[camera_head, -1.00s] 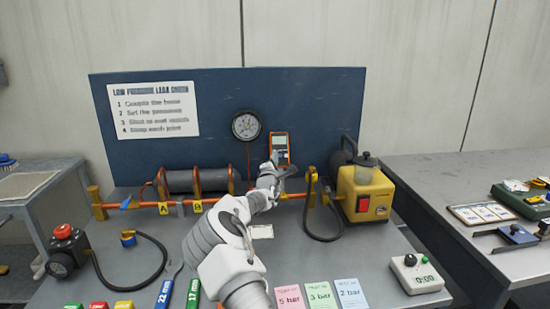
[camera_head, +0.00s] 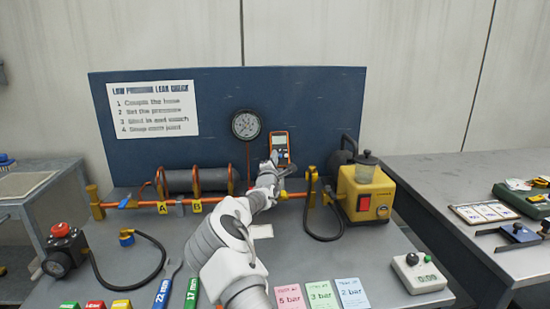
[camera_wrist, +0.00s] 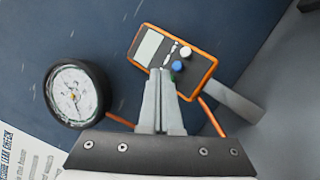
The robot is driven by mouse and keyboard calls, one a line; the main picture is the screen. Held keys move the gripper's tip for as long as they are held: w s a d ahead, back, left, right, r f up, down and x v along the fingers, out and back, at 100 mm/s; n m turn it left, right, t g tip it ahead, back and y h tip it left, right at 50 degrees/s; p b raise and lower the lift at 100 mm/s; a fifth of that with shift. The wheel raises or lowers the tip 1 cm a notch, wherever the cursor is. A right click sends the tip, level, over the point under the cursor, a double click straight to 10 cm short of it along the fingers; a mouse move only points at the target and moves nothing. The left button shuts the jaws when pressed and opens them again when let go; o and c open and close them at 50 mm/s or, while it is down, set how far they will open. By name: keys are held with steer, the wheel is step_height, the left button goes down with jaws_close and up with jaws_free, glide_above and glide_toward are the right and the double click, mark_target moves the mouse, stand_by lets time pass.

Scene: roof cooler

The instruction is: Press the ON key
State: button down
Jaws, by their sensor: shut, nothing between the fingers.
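An orange-rimmed handheld meter (camera_head: 279,148) with a grey screen stands against the blue back panel. In the wrist view the meter (camera_wrist: 150,47) is tilted and shows a blue key (camera_wrist: 178,66), a pale key (camera_wrist: 186,52) and a partly hidden green key (camera_wrist: 175,75) on its dark face. No key lettering is readable, so I cannot tell which is ON. My gripper (camera_wrist: 161,73) is shut and empty, its tips over the meter's lower face beside the blue and green keys. Contact cannot be told. In the head view my gripper (camera_head: 275,160) overlaps the meter's lower part.
A round gauge (camera_head: 246,125) is left of the meter. Below runs an orange pipe (camera_head: 128,203) with valves. A yellow pump (camera_head: 366,190) stands right, with a black hose.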

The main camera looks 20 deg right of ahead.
steer(key=shift+w+f+b, duration=0.15)
steer(key=shift+w+b, duration=0.05)
steer(key=shift+b, duration=0.15)
steer(key=shift+s, duration=0.1)
stand_by(0.4)
steer(key=shift+s+r, duration=0.35)
steer(key=shift+s, duration=0.15)
steer(key=s, duration=0.1)
steer(key=s+r, duration=0.1)
steer(key=s, duration=0.1)
steer(key=s+a+r, duration=0.1)
steer(key=shift+s+r, duration=0.15)
steer(key=shift+s, duration=0.1)
stand_by(0.6)
